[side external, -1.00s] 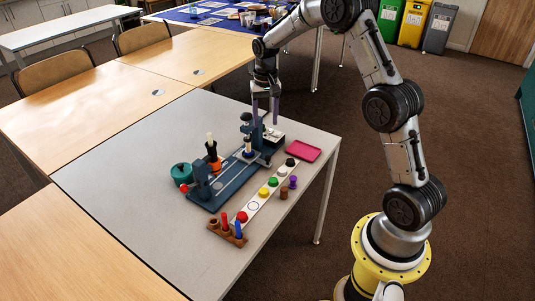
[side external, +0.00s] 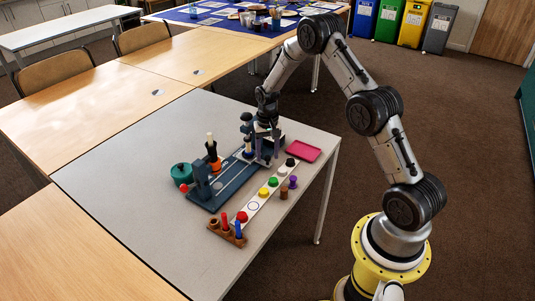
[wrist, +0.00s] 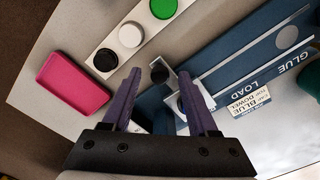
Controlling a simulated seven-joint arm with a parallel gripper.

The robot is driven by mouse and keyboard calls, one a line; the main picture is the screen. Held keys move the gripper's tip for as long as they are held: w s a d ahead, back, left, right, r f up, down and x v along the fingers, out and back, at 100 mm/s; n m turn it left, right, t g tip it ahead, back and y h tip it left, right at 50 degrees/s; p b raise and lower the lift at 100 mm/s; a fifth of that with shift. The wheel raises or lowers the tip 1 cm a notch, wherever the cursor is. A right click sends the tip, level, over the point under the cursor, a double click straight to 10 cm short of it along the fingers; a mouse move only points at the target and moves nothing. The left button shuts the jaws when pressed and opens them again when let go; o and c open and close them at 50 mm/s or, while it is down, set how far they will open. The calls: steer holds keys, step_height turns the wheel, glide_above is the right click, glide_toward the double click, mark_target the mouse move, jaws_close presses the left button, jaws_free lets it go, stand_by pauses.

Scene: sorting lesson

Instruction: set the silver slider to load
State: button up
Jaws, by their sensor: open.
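A long blue fixture (side external: 235,183) lies on the grey table; in the wrist view its bed (wrist: 235,62) carries the words GLUE and LOAD. The silver slider (wrist: 176,82) is a bright bracket at the end of the bed near my gripper, with a black knob (wrist: 158,72) beside it. In the wrist view the slider lies left of the LOAD lettering. My gripper (wrist: 159,76) is open, with purple fingers, and the knob shows between its fingertips. I cannot tell whether they touch it. In the side view my gripper (side external: 267,150) hides the slider.
A pink tray (side external: 304,151) lies right of my gripper. A white strip (side external: 253,206) with coloured buttons runs along the fixture's front. A wooden rack (side external: 228,233) with coloured pegs and a teal round pot (side external: 181,172) stand nearby. The table's left part is clear.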

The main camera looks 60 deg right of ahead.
steer(key=shift+f, duration=0.2)
jaws_close()
stand_by(1.4)
